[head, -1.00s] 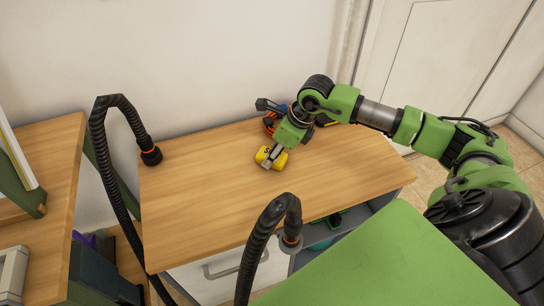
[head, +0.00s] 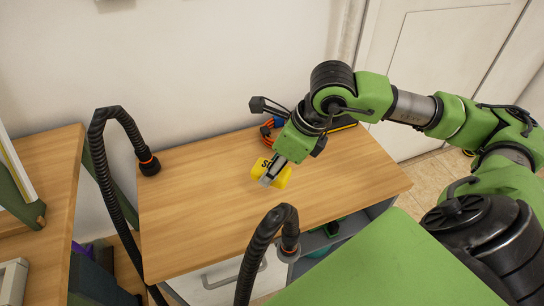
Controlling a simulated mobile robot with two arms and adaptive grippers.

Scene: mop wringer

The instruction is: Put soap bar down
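The yellow soap bar (head: 283,179), with dark lettering, is at my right gripper (head: 269,180), over the back middle of the wooden tabletop (head: 200,205). The gripper's grey fingers reach over the front of the bar and appear shut on it. The bar looks tilted and a little above the tabletop, though the gap under it is hard to judge. Part of the bar is hidden by the fingers. My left gripper is not in view.
Orange and blue items (head: 267,131) and a dark flat case with yellow (head: 342,123) lie at the back behind my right wrist. The tabletop's left and front middle are clear. A second wooden surface (head: 50,160) stands at left. A drawer (head: 215,278) is below the front edge.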

